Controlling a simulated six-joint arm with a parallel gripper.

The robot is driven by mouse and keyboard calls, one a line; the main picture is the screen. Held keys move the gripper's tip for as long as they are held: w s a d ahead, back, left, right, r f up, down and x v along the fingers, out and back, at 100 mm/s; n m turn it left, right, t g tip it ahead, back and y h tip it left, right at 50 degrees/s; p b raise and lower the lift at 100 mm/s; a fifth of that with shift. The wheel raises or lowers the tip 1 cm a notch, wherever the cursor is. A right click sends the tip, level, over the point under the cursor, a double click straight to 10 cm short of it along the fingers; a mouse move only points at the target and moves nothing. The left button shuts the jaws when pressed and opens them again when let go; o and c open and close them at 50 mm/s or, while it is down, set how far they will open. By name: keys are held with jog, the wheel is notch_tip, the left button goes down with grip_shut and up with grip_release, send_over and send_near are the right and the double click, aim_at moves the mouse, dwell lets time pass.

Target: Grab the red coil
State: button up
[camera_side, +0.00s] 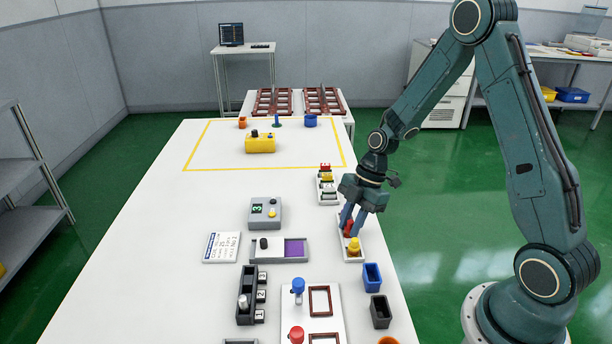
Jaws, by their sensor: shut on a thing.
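The red coil (348,228) is at the right side of the white table, at the far end of a small white tray (342,253). My gripper (350,222) points down with its fingers on either side of the red coil and is shut on it. The fingers hide part of the coil. I cannot tell whether the coil is still touching the tray. A yellow coil (354,246) stands just in front of it on the same tray.
A white rack (327,190) with small coloured parts stands just behind my gripper. Blue (372,277) and dark (380,311) bins stand in front. A grey box (265,213) and a purple-windowed tray (295,249) lie to the left. The table's middle-left is clear.

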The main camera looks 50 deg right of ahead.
aim_at(350, 221)
jog(key=shift+r, duration=0.1)
notch_tip(350, 221, up, 20)
dwell(0.9)
jog(key=shift+a, duration=0.15)
dwell(0.3)
